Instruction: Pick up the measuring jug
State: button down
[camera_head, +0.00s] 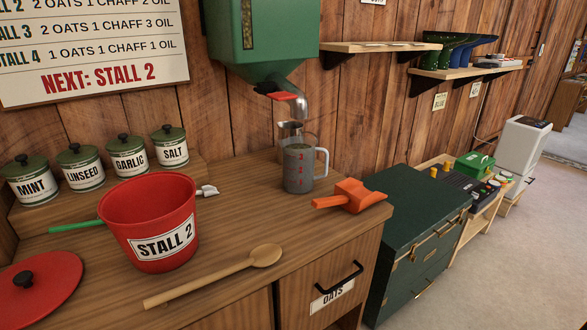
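The measuring jug (299,170) is a clear, greyish jug with red markings and a pale handle on its right side. It stands upright near the right end of the wooden counter, beneath the spout (297,104) of the green wall dispenser (262,45). A clear cylinder (290,133) shows just behind and above the jug's rim. What the jug holds is hard to tell. My gripper is not in view.
An orange scoop (351,196) lies close to the jug's right. A red "STALL 2" bucket (150,222), a wooden spoon (222,273) and a red lid (38,287) are to the left. Several labelled canisters (82,168) line the back. A dark green chest (413,240) adjoins the counter.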

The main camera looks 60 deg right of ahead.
aim_at(298, 153)
jog(key=k, duration=0.15)
jog(key=k+z, duration=0.15)
jog(key=z, duration=0.25)
jog(key=k+l+z, duration=0.1)
jog(key=z, duration=0.35)
jog(key=i+l+z, duration=0.15)
jog(key=z, duration=0.6)
jog(key=i, duration=0.25)
